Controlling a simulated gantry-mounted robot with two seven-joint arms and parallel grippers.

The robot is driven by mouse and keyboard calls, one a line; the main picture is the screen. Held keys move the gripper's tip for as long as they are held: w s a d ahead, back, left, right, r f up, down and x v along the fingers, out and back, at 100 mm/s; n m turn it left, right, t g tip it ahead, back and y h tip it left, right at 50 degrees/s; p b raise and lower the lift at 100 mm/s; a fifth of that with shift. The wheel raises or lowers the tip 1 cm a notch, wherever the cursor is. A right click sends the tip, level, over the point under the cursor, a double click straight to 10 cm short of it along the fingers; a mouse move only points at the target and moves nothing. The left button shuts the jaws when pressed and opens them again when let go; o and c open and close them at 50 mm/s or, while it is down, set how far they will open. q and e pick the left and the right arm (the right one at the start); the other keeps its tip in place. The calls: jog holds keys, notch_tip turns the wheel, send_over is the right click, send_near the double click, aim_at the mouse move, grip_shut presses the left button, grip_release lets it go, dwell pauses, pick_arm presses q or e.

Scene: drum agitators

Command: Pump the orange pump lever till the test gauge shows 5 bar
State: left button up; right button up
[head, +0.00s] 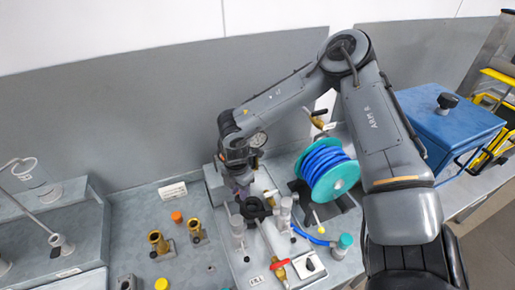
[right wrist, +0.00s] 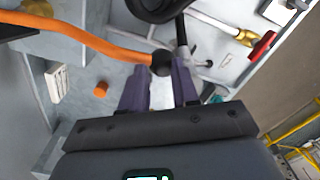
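The orange pump lever (right wrist: 105,47) crosses the upper left of the right wrist view and ends in a dark knob. My right gripper (right wrist: 161,66) has its purple fingers on both sides of that knob, with no clear gap, so it looks shut on the lever's end. In the head view my right gripper (head: 243,190) is over the pump bench, and its wrist hides most of the lever. The round white test gauge (head: 258,139) shows just right of the wrist; its needle is too small to read. My left gripper is not in view.
A hose reel (head: 329,171) with blue hose stands close right of my gripper. Brass fittings (head: 158,242) stand left of the pump. A red-handled valve (head: 279,264) lies in front. A blue box (head: 447,122) is at the right.

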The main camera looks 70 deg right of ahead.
jog(key=f+b, duration=0.1)
jog(key=f, duration=0.1)
jog(key=f+b, duration=0.1)
jog(key=shift+d+f, duration=0.2)
jog(key=shift+f, duration=0.15)
pick_arm(q)
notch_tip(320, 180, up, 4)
jog(key=p, duration=0.7)
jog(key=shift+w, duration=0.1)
pick_arm(e)
notch_tip(320, 180, up, 14)
jog(key=w, duration=0.1)
jog(key=shift+d, duration=0.25)
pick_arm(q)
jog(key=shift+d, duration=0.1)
